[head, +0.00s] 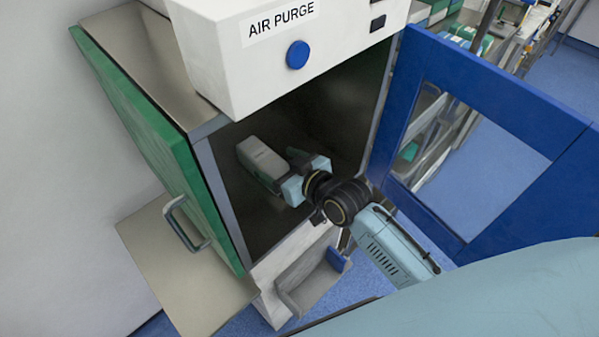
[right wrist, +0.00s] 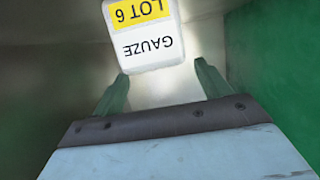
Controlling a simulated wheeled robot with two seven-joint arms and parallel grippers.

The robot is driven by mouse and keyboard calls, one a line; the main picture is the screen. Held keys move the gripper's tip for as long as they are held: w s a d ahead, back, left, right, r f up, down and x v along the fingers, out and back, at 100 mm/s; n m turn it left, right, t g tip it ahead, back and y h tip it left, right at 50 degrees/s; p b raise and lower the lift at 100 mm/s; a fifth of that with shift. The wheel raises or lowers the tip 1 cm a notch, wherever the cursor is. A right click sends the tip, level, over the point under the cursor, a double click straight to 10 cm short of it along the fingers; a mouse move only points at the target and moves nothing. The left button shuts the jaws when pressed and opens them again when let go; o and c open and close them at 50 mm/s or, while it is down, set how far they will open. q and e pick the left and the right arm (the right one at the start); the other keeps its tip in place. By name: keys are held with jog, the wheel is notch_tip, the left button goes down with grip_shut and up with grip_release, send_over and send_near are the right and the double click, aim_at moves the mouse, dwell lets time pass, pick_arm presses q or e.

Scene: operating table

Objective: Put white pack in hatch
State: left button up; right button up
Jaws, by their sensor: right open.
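The white pack (head: 262,158) lies on the dark floor inside the open hatch (head: 225,205). In the right wrist view the pack (right wrist: 145,38) shows a yellow band and the upside-down words "LOT 6" and "GAUZE". My right gripper (head: 284,172) reaches into the hatch from the lower right, just in front of the pack. In the right wrist view its two green fingers (right wrist: 160,72) are spread apart with nothing visible between them, and the pack is beyond their tips. Whether a finger touches the pack is unclear. My left gripper is not in view.
A blue windowed door (head: 460,235) stands open at the right of the hatch. A green side with a handle (head: 186,228) is at the left. The white "AIR PURGE" panel (head: 235,70) with a blue button (head: 297,55) overhangs the opening. A small tray (head: 310,285) sits below.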

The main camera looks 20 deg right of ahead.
jog(key=v, duration=0.8)
jog(key=shift+s, duration=0.2)
jog(key=shift+d+r, duration=0.1)
jog(key=shift+d, duration=0.05)
